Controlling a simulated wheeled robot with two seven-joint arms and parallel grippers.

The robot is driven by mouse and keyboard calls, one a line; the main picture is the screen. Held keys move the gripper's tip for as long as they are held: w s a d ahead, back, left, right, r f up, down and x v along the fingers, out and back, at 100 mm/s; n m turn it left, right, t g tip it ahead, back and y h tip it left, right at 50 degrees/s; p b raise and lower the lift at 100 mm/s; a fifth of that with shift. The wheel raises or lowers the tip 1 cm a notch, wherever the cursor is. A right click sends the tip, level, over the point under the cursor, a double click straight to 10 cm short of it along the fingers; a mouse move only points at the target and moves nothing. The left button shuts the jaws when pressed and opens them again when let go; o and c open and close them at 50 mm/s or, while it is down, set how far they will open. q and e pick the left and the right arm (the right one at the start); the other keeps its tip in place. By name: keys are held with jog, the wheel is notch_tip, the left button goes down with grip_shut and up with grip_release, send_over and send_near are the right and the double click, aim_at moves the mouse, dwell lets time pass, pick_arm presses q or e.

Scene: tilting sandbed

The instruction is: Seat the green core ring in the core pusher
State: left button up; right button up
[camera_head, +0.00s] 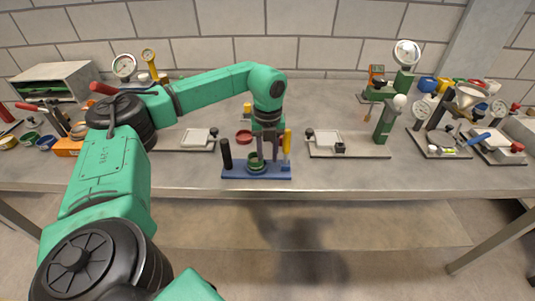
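The core pusher appears to be the fixture with a blue base (233,173) near the front edge of the bench. It carries a black upright handle (226,154) on the left and a yellow upright part (287,144) on the right. A green ring-shaped piece (256,165) is at the middle of the base; I cannot tell whether it is seated or held. My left gripper (265,151) points down directly over it, between the two uprights. The fingers are too small and overlapped to show whether they are open or shut. My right gripper is out of view.
A red ring (244,137) lies behind the fixture. A green press (386,118), dial gauges and small tools crowd the right. My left arm covers much of the left bench.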

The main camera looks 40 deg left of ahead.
pick_arm(q)
jog(key=shift+r, duration=0.1)
notch_tip(320, 180, up, 14)
jog(key=b, duration=0.1)
jog(key=shift+r, duration=0.2)
dwell(0.4)
